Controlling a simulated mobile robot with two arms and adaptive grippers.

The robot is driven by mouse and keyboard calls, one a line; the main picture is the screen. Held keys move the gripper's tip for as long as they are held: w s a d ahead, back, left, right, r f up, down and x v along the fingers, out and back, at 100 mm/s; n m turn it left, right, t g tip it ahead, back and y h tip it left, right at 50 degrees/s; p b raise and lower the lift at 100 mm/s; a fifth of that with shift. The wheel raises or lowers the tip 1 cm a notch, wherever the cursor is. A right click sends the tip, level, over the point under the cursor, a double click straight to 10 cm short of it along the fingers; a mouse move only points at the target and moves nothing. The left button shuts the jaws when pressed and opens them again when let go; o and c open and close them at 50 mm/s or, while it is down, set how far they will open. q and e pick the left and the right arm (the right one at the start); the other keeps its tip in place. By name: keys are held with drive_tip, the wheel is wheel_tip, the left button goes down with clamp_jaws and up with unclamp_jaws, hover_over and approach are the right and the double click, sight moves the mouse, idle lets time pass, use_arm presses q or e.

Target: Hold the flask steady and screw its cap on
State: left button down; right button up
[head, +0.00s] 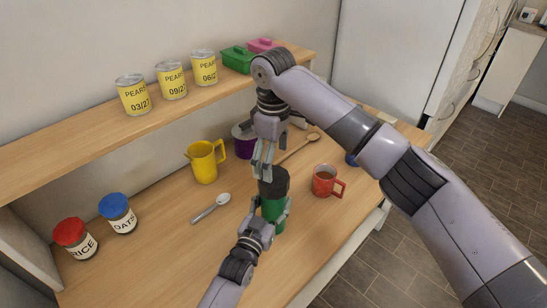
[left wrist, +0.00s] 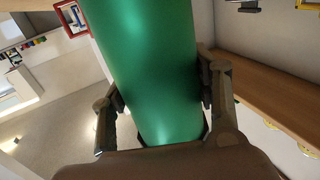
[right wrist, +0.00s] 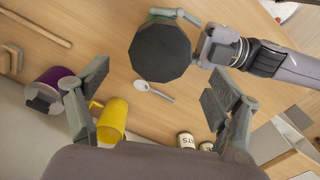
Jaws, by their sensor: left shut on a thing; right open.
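My left gripper (head: 270,219) is shut on the flask body, one finger on each side. My right gripper (head: 263,168) is open and empty, pointing down just above and beside the cap. The flask's lower part is partly hidden by my left gripper.
A red mug (head: 325,182) stands right of the flask. A spoon (head: 211,208), a yellow jug (head: 204,162) and a purple pot (head: 243,142) lie left and behind. Two jars stand far left. A shelf (head: 150,113) with cans runs along the back.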

sight(274, 176)
drive_tip(key=shift+r+n, duration=0.15)
drive_tip(key=shift+n, duration=0.15)
drive_tip(key=shift+f, duration=4.05)
drive_tip(key=shift+c, duration=0.2)
drive_tip(key=c, duration=1.2)
drive_tip(key=o, duration=1.4)
